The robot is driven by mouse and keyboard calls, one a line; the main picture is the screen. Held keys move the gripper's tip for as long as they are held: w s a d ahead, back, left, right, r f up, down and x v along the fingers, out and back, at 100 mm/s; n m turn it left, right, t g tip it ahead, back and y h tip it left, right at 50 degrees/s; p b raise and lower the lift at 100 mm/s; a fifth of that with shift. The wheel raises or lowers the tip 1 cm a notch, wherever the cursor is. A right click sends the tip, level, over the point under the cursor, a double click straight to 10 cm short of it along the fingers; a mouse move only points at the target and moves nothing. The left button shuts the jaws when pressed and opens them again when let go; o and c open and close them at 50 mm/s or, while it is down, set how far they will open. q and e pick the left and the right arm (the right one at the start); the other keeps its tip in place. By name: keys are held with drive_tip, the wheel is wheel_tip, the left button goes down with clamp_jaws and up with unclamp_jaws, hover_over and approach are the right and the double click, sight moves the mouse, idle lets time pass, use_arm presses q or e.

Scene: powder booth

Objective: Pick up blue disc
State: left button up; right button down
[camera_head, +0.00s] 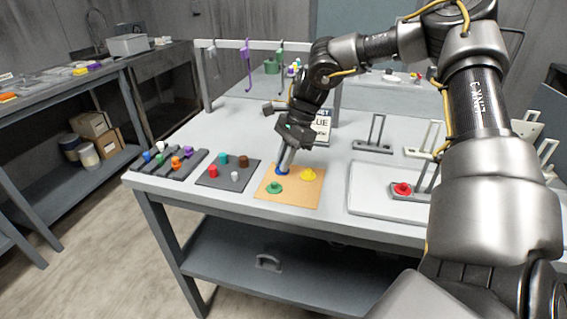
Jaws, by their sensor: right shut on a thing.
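The blue disc (282,171) is at the back edge area of the tan board (302,198) on the table. My right gripper (284,165) reaches down onto it from above and is shut on it; its fingers hide part of the disc. The disc is at or very near the board's surface; I cannot tell whether it touches. A green disc (275,188) and a yellow disc (308,174) lie on the same board, apart from the gripper. My left gripper is not in view.
A dark mat (210,182) with several coloured pegs and a dark rack (150,165) stand to the left. A sign (322,128) stands behind the gripper.

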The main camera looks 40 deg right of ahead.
drive_tip(key=shift+r, duration=0.5)
use_arm(q)
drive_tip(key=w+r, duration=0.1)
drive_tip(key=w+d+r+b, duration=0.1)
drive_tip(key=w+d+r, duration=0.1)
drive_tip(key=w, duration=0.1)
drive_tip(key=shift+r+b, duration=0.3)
drive_tip(key=shift+b, duration=0.05)
use_arm(e)
drive_tip(key=s+a+r, duration=0.2)
drive_tip(key=s+r, duration=0.4)
drive_tip(key=s+a+r, duration=0.2)
drive_tip(key=s+r, duration=0.3)
drive_tip(key=s, duration=0.2)
drive_tip(key=shift+s+a+r, duration=0.15)
drive_tip(key=shift+a+r, duration=0.1)
drive_tip(key=shift+r, duration=0.1)
